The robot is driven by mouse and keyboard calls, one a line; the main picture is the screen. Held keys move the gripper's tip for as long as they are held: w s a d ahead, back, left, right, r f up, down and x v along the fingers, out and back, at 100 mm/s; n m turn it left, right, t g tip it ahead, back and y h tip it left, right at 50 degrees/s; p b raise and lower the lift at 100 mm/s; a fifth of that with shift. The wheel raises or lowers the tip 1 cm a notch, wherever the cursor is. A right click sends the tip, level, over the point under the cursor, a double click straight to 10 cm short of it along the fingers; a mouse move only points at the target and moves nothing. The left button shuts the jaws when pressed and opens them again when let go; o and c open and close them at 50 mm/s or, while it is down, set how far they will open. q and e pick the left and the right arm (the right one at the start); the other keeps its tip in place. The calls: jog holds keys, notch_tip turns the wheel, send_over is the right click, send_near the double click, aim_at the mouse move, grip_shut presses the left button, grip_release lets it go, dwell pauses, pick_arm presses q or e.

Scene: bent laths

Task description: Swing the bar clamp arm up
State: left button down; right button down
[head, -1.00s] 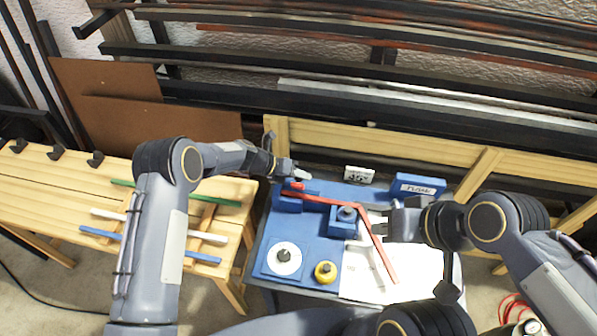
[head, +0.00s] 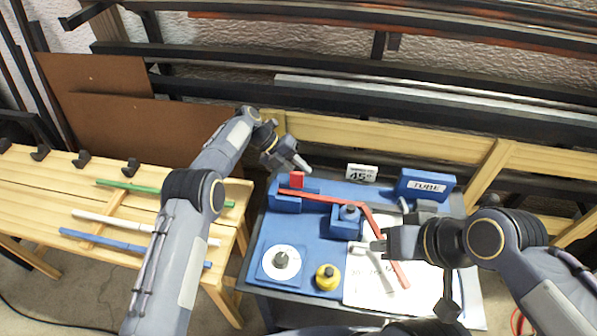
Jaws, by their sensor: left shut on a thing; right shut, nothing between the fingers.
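The bar clamp (head: 286,203) is a blue block at the left back of the blue bench top. Its red arm (head: 297,179) now stands up from the block. My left gripper (head: 305,168) is at the top of this arm, shut on it; the contact is partly hidden by the fingers. A bent red lath (head: 325,197) runs from the clamp past the blue bending block (head: 346,218), then angles down to the front right. My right gripper (head: 376,247) is shut and empty beside the lath's angled part, partly covering it; I cannot tell whether they touch.
A white disc with a dark knob (head: 281,262) and a yellow knob (head: 327,277) stand in front. A blue TUBE box (head: 425,186) and a 45° sign (head: 361,172) stand behind. Green, white and blue laths (head: 130,255) lie on the left wooden table.

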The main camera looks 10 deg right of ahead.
dwell(0.3)
pick_arm(q)
jog(key=c, duration=1.3)
grip_release()
jog(key=shift+f, duration=0.1)
jog(key=shift+o, duration=0.2)
jog(key=v, duration=0.8)
